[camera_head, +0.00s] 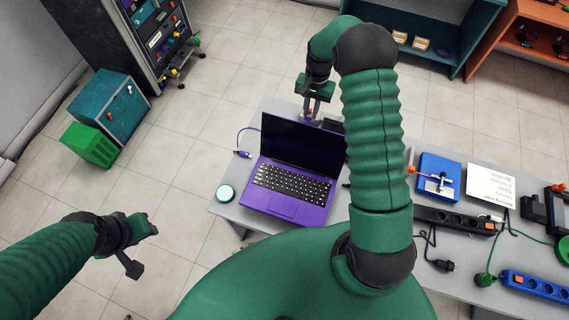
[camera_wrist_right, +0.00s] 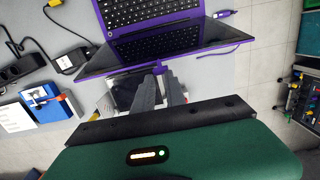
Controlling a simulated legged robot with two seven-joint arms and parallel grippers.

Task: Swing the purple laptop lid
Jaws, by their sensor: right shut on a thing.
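The purple laptop (camera_head: 288,205) lies open on the grey table, its keyboard facing me. Its lid (camera_head: 300,143) stands raised with a dark screen, and the lid's edge also shows in the right wrist view (camera_wrist_right: 205,50). My right gripper (camera_head: 311,108) reaches over behind the laptop and is shut on the lid's top edge. In the wrist view its two grey fingers (camera_wrist_right: 160,78) meet that edge. My green right arm hides part of the table right of the laptop. My left gripper (camera_head: 145,246) is open and empty over the floor, left of the table.
A blue device (camera_head: 438,177), a white sheet (camera_head: 491,186) and a black power strip (camera_head: 453,219) lie to the right. A purple cable (camera_head: 243,153) extends left of the laptop.

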